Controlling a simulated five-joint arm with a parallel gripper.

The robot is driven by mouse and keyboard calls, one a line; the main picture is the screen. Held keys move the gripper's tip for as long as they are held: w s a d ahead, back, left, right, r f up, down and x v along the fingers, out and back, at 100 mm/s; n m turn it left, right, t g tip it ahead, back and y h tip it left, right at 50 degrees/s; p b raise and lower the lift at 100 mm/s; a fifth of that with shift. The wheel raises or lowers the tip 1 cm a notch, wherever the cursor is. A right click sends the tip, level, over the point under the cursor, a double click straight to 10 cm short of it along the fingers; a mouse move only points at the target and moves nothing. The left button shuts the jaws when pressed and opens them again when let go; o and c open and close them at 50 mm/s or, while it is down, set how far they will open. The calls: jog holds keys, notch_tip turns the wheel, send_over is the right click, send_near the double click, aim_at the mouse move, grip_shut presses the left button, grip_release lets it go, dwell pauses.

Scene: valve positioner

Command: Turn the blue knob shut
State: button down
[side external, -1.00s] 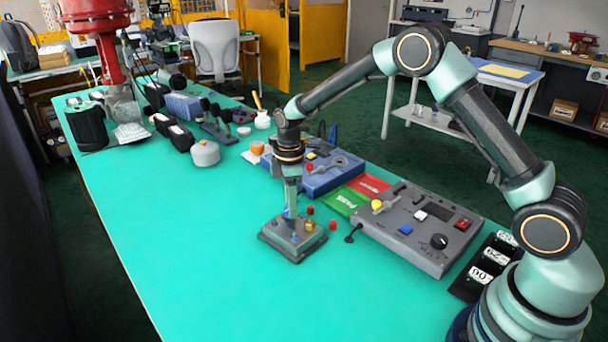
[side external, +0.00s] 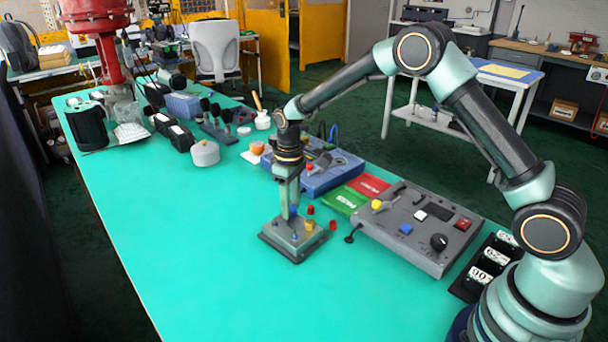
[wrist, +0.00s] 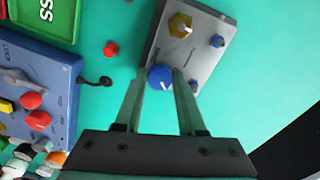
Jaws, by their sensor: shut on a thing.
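The blue knob (wrist: 160,77) stands on a small grey box (wrist: 204,57), near one edge of its top. A pale pointer line shows on the knob's top. My gripper (wrist: 163,79) reaches down with one finger on each side of the knob and is shut on it. In the side view my gripper (side external: 290,212) points down onto the grey box (side external: 284,245), and the fingers mostly hide the knob. The box's yellow knob (wrist: 180,25) and a smaller blue fitting (wrist: 217,41) sit clear of the fingers.
A grey control panel (side external: 460,262) stands at right. A blue panel (side external: 335,180) and green and red trays lie behind the box. Loose red caps (side external: 332,225) lie close by. The bench front and left of the box are clear.

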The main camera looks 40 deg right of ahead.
jog(key=m, duration=0.4)
jog(key=shift+m, duration=0.3)
jog(key=shift+a+m, duration=0.1)
jog(key=shift+m, duration=2.4)
jog(key=shift+r, duration=0.1)
jog(key=c, duration=0.5)
grip_release()
notch_tip(320, 180, up, 12)
jog(key=shift+r, duration=0.1)
